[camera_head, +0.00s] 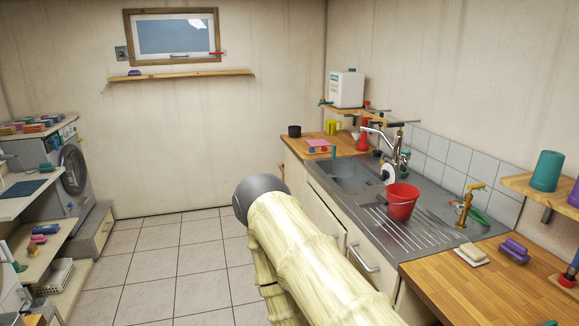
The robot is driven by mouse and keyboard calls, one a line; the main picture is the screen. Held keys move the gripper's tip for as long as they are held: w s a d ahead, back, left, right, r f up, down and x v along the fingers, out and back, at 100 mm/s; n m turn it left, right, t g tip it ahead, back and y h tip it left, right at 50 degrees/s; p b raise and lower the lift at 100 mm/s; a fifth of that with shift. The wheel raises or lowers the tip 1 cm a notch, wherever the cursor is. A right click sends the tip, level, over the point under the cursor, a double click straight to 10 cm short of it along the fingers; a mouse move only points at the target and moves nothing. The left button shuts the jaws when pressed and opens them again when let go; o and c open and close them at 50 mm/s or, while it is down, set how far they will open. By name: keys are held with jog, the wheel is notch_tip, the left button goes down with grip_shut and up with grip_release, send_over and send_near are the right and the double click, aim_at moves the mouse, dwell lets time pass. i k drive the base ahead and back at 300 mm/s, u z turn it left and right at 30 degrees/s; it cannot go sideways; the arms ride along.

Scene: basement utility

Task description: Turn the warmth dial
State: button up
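No part is clearly recognisable as the warmth dial. A small grey wall fitting (121,53) with a round centre is left of the window on the back wall; it is too small to tell whether it is a dial. A white boxy unit (346,88) stands on a small shelf above the sink's far end, with no clear dial on it. The washing machine (75,165) at the left has a small front panel whose controls are too small to read. My pale, ridged arm with a grey end cap rises in the lower middle. My gripper is not in view.
The steel sink (352,172) and wooden counter (470,285) line the right side. A red bucket (402,202) stands on the drainer. Wooden wall shelves are at back (180,75) and right. Open tiled floor (180,265) lies between the counter and the left shelving.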

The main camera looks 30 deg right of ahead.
aim_at(385, 175)
jog(key=u, duration=0.5)
jog(key=i, duration=1.7)
jog(key=z, duration=0.75)
jog(key=i, duration=0.95)
jog(key=z, duration=1.15)
jog(key=i, duration=0.35)
jog(key=z, duration=0.4)
